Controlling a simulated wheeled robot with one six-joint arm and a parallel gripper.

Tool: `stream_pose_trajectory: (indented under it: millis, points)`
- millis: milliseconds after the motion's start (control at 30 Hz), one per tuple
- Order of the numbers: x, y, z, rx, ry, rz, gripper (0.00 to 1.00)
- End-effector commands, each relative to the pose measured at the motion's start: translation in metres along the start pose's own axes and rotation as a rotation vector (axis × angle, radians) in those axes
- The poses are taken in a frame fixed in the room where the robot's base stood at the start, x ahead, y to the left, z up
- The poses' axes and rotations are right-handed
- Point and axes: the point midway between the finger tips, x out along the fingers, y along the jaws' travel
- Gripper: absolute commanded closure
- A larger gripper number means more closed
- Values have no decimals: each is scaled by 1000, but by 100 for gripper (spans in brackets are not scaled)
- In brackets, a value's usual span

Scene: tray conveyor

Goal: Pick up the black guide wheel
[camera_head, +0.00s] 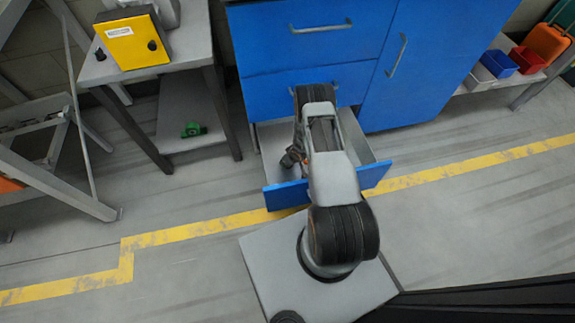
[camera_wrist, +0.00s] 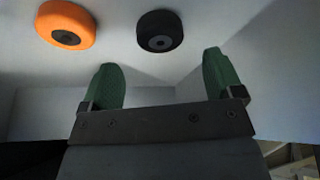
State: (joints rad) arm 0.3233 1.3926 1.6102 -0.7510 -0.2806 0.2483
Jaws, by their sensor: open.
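The black guide wheel (camera_wrist: 160,30) lies on the light floor of the open drawer, at the top middle of the wrist view. My gripper (camera_wrist: 160,61) has its two green fingers spread apart with nothing between them. The black wheel is beyond the fingertips, between their lines and apart from them. In the head view my gripper (camera_head: 291,157) reaches down into the open blue-fronted drawer (camera_head: 372,175). I cannot make out the wheel in the head view; my arm covers much of the drawer.
An orange wheel (camera_wrist: 66,24) lies left of the black one in the drawer. The drawer walls (camera_wrist: 55,108) stand close around my gripper. A grey table (camera_head: 185,58) with a yellow box (camera_head: 132,43) stands at left. A green item (camera_head: 193,129) lies on its lower shelf.

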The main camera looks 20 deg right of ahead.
Motion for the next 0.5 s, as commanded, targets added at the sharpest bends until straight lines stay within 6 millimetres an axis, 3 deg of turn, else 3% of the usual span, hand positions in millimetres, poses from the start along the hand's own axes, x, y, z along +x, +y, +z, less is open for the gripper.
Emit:
stream_pose_trajectory:
  millis: [300, 500]
  points:
    - [43, -1, 2, -2, -1, -1, 14]
    - [51, -1, 0, -1, -1, 0, 14]
